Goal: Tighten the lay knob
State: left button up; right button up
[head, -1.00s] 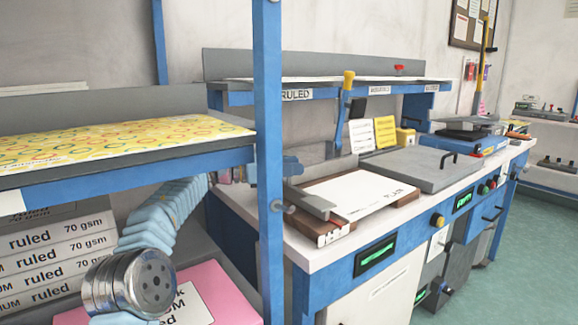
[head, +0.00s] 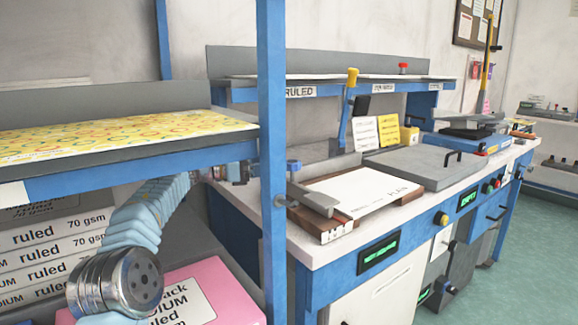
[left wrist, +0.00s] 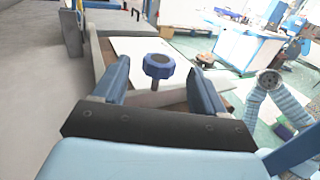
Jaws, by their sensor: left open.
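The lay knob (left wrist: 158,66) is a dark blue lobed knob on a short stem. In the left wrist view it sits in the gap between the two fingers of my left gripper (left wrist: 158,80), apart from both. The left gripper is open and empty. In the head view the left arm reaches behind the blue post, which hides much of the gripper; a blue part (head: 293,166) shows right of the post, and I cannot tell whether it is finger or knob. The white sheet (head: 365,190) marked PLAIN lies on the wooden-edged board beside it.
The blue upright post (head: 271,110) stands close to the left arm. A shelf with a yellow patterned sheet (head: 120,135) lies above the arm. Ruled paper boxes (head: 40,240) and a pink pack (head: 220,285) are below.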

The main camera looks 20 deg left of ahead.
pick_arm(q)
jog(key=v, duration=0.8)
jog(key=shift+s+a, duration=0.2)
jog(key=shift+a, duration=0.15)
